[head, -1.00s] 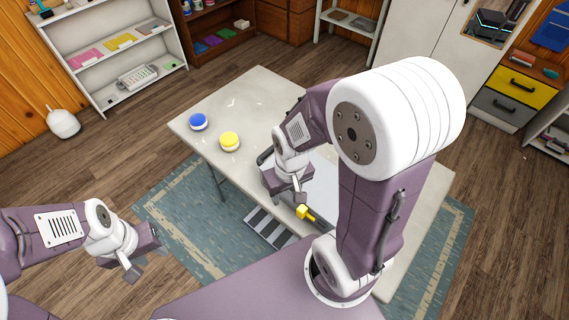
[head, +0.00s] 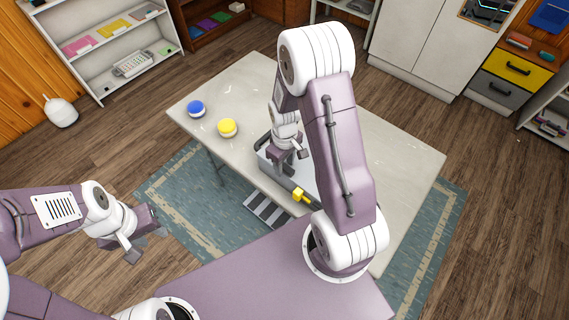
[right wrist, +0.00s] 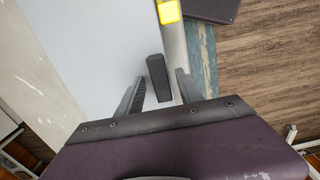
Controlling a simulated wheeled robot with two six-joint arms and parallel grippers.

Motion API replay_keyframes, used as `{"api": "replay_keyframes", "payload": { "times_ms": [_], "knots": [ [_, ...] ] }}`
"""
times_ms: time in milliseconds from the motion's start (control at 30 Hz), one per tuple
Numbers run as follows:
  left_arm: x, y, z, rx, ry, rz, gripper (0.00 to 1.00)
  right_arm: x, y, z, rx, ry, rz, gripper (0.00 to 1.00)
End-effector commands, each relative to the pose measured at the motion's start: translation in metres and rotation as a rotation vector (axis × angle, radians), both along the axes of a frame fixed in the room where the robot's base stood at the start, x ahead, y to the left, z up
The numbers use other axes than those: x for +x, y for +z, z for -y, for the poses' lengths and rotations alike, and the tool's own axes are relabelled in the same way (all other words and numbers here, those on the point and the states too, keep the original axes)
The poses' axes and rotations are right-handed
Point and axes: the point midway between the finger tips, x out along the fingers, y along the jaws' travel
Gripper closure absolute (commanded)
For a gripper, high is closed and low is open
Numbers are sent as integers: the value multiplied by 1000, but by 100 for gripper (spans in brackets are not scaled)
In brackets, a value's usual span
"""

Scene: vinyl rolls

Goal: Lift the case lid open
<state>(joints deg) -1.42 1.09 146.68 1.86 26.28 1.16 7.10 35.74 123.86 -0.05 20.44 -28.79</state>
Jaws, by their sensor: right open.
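The case (head: 436,158) lies flat on the table, its pale lid mostly hidden behind my right arm in the head view. In the right wrist view, the pale lid (right wrist: 85,45) fills the left side. A yellow piece (head: 300,195) sits on the case's front edge; it also shows in the right wrist view (right wrist: 169,11). My right gripper (head: 287,168) is open over the front edge. Its fingers (right wrist: 158,95) stand on either side of a dark grey tab (right wrist: 158,78); contact cannot be told. My left gripper (head: 148,247) is open and empty, away from the table.
A blue-topped round container (head: 196,109) and a yellow-topped one (head: 228,128) stand on the table (head: 235,90), left of the case. A patterned rug (head: 185,190) lies beneath. Shelves (head: 100,50) and cabinets (head: 425,45) line the back.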

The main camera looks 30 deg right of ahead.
Motion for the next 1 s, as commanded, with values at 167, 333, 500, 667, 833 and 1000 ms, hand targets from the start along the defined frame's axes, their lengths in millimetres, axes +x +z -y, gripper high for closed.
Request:
{"api": "replay_keyframes", "payload": {
  "times_ms": [167, 333, 500, 667, 833, 1000],
  "knots": [
    [0, 0, 0, 0, 0, 0, 64, 0, -2, 0, 0, 0, 1, 57],
    [0, 0, 0, 0, 0, 0, 64, 0, -1, 0, 0, 0, 1, 84],
    [0, 0, 0, 0, 0, 0, 64, 0, -1, 0, -1, 0, 1, 100],
    [0, 0, 0, 0, 0, 0, 64, 0, -1, 0, 0, 0, 2, 100],
    [0, 0, 0, 0, 0, 0, 64, 1, -1, 0, 0, 0, 2, 100],
    [0, 0, 0, 0, 0, 0, 64, 1, -1, 0, 0, 0, 2, 100]
  ]
}}
